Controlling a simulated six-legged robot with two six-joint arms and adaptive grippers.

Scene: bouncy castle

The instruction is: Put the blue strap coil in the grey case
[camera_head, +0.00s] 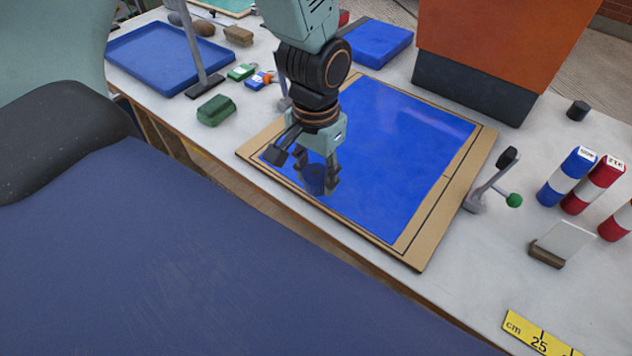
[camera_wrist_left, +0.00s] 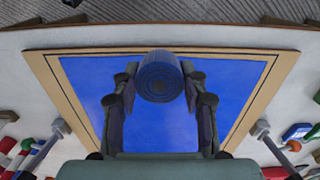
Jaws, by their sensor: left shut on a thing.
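The blue strap coil (camera_head: 314,181) is a dark blue roll between the fingertips of my left gripper (camera_head: 317,171), over the near left part of the bright blue panel. My left gripper is shut on it. In the left wrist view the coil (camera_wrist_left: 160,80) shows its round wound end between the two fingers (camera_wrist_left: 160,92). I cannot tell whether the coil touches the panel. A dark grey box (camera_head: 474,88) with an orange upper part stands at the back right; it may be the grey case, but no opening shows. My right gripper is not in view.
The blue panel (camera_head: 400,150) has a tan border (camera_head: 458,190) and lies on a pale table. A blue tray (camera_head: 165,55), a green block (camera_head: 216,110) and a blue block (camera_head: 376,43) lie farther back. A clamp (camera_head: 488,185) and several striped cylinders (camera_head: 567,176) stand right.

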